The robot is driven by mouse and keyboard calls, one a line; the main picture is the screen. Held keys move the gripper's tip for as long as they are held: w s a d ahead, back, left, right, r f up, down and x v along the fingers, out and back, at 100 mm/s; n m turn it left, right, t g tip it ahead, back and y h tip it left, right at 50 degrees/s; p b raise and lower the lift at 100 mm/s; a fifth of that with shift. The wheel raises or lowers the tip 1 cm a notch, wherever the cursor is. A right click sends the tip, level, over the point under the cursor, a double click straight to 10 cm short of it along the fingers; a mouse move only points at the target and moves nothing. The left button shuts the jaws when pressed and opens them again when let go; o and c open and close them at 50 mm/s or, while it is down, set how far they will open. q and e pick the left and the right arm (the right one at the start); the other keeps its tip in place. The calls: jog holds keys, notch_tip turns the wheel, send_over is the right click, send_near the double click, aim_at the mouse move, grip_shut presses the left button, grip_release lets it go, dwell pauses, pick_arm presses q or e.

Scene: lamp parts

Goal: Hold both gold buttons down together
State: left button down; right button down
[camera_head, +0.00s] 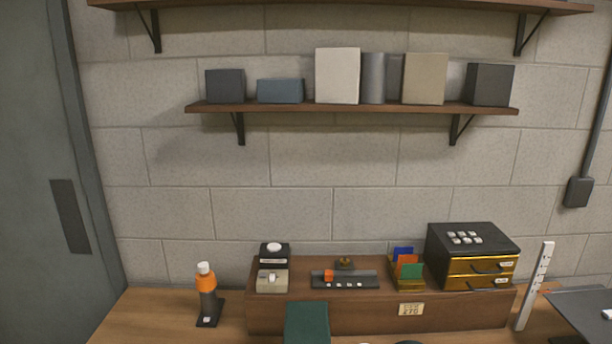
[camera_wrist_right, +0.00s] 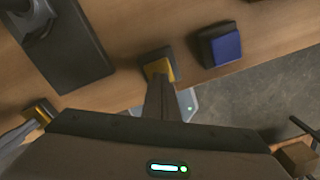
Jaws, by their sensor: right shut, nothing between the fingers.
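A gold button (camera_wrist_right: 158,69) on a dark block shows in the right wrist view, near the table's edge. My right gripper (camera_wrist_right: 162,84) is shut and empty, with its fingertips at the near side of this button. I cannot tell whether they touch or press it. A second gold button (camera_wrist_right: 41,111) on a dark base lies at the left of that view. A light grey shape reaches towards it from the left edge; it may be my left gripper, but its jaws cannot be made out. The head view shows neither gripper and neither of these buttons.
A blue block (camera_wrist_right: 225,48) in a dark holder stands right of the nearer gold button. A dark flat base (camera_wrist_right: 62,45) lies at upper left. In the head view, a wooden riser (camera_head: 370,319) carries several items, including a black drawer box (camera_head: 470,240). An orange bottle (camera_head: 206,282) stands left.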

pick_arm(q)
jog(key=shift+s+f, duration=0.25)
jog(key=shift+f, duration=0.05)
pick_arm(e)
jog(key=shift+f, duration=1.45)
dwell(0.4)
pick_arm(q)
jog(key=shift+a, duration=0.1)
pick_arm(e)
jog(key=shift+s+f, duration=0.25)
jog(key=shift+f, duration=0.05)
dwell(1.8)
jog(key=shift+w+r, duration=0.2)
jog(key=shift+r, duration=3.55)
